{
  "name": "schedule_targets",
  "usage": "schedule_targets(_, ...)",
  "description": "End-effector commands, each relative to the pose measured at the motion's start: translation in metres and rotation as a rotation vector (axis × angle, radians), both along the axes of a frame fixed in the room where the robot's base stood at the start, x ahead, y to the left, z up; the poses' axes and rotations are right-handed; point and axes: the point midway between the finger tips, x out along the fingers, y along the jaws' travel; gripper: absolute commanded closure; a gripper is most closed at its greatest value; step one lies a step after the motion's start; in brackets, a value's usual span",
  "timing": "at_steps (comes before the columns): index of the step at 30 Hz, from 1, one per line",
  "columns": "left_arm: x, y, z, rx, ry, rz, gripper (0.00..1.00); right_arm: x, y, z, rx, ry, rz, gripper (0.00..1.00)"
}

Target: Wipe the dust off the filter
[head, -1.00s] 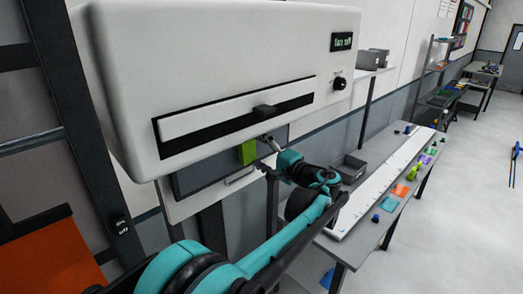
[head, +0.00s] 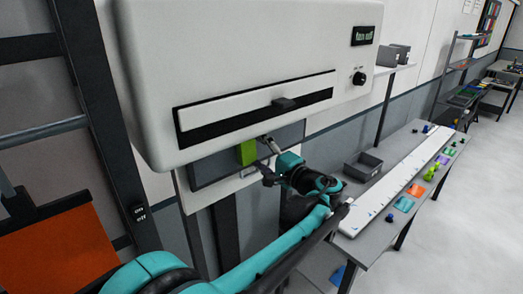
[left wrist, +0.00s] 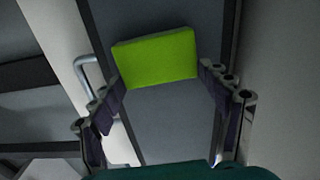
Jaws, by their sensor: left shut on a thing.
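A bright green block (head: 247,153), which looks like a sponge or pad, is held by my left gripper (head: 267,150) at a dark grey panel (head: 211,168) under the white housing. The panel is probably the filter. In the left wrist view, the green block (left wrist: 157,57) sits between the two fingers, over the grey panel surface (left wrist: 174,120). I cannot tell whether the block touches the panel. Dust is not clear to see. My right gripper is not in view.
The white housing (head: 250,60) has a slot with a dark tab (head: 284,103), a black knob (head: 359,78) and a "fan off" display (head: 364,36). A bent metal handle (left wrist: 85,72) is left of the block. A long table (head: 385,212) with small items stands right.

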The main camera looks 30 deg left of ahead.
Motion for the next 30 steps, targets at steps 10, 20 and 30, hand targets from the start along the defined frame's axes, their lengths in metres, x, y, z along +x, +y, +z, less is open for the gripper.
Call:
schedule_targets(10, -0.025, 0.011, 0.000, 0.000, 0.000, 0.001, 0.46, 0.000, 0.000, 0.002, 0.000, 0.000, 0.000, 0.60)
schedule_targets(20, -0.024, 0.011, 0.012, 0.000, 0.000, 0.000, 0.46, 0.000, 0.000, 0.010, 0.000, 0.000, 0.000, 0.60)
schedule_targets(30, 0.000, -0.001, 0.011, 0.000, 0.000, 0.000, 0.46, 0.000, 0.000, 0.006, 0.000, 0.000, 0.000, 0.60)
